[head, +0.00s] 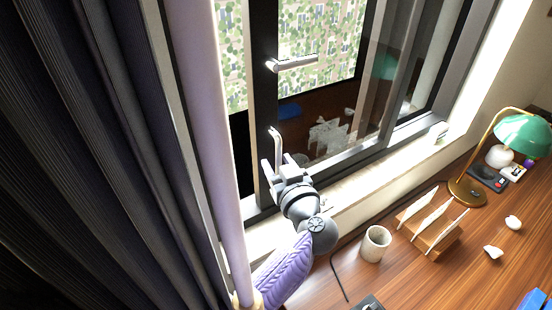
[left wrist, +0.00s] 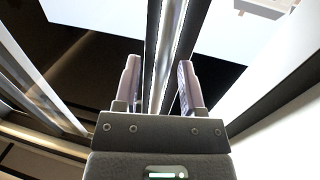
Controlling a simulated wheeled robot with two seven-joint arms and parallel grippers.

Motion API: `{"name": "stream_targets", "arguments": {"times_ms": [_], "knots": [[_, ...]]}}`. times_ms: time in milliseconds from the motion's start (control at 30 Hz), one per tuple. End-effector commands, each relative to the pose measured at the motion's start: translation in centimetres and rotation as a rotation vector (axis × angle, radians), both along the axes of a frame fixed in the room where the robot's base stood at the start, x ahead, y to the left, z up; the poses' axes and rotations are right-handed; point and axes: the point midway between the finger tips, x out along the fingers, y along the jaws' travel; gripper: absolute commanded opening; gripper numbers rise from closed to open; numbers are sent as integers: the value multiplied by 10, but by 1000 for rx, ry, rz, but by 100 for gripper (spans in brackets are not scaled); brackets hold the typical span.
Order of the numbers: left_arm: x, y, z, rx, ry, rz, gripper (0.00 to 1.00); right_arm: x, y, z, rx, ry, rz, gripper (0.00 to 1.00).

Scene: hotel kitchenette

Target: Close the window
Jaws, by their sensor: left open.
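The dark-framed window (head: 264,100) stands above the desk in the head view, with a silver lever handle (head: 292,63) on its upright frame member. A gap with the outside showing lies left of that upright, between it and the pale purple pole. My left gripper (head: 274,163) is open at the lower part of this upright, beside a slim silver upright piece. In the left wrist view, my open fingers (left wrist: 158,85) stand either side of a bright metallic strip and dark frame edge. Contact cannot be told. My right gripper is not in view.
A dark curtain (head: 80,150) hangs at left. On the wooden desk (head: 400,280) stand a speckled cup (head: 375,243), a wooden holder with white cards (head: 430,232) and a green lamp (head: 522,135). The pale sill (head: 350,205) runs below the window.

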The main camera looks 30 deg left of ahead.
Motion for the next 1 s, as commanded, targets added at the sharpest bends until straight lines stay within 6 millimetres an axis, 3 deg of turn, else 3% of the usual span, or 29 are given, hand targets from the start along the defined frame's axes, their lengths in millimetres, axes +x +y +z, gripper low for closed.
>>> {"name": "stream_targets", "arguments": {"times_ms": [67,300,1000], "knots": [[0,0,0,0,0,0,52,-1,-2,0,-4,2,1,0],[0,0,0,0,0,0,1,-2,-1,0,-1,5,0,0],[0,0,0,1,-1,-1,0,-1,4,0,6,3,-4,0]]}}
